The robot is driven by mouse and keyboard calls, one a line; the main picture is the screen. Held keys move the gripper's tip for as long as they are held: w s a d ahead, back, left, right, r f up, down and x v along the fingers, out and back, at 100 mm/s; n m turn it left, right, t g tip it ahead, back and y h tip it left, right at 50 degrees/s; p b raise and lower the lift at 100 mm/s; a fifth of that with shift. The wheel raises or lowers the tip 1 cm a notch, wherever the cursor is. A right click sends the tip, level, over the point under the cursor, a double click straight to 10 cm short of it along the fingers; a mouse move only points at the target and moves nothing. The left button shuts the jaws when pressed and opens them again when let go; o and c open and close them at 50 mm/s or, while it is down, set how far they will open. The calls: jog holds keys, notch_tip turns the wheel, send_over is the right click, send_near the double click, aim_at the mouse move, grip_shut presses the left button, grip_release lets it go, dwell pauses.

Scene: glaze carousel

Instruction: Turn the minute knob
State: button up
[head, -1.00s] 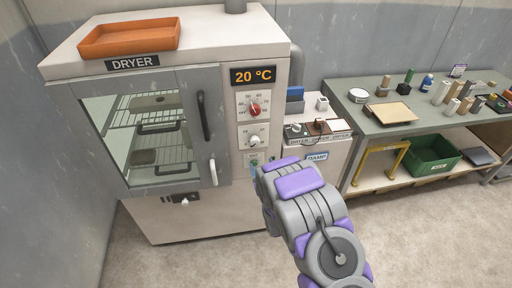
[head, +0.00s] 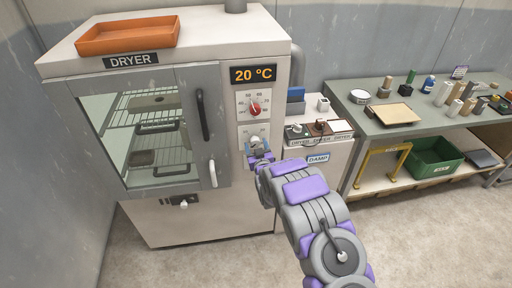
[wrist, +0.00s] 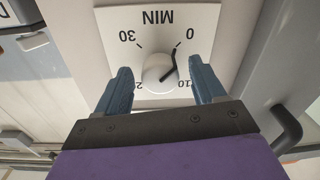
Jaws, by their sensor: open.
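The minute knob (wrist: 159,72) is a round white knob with a dark pointer on a white dial plate (wrist: 115,19) marked MIN, with 0, 10 and 30 readable.
The dryer (head: 200,50) has a red temperature knob (head: 254,109) above the minute dial and a display reading 20 °C (head: 253,75). Its door handle (head: 203,115) is to the left. A damp cabinet (head: 318,160) and a workbench (head: 375,120) stand to the right.

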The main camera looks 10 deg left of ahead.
jog(key=shift+w, duration=0.1)
jog(key=shift+a+r, duration=0.1)
jog(key=c, duration=1)
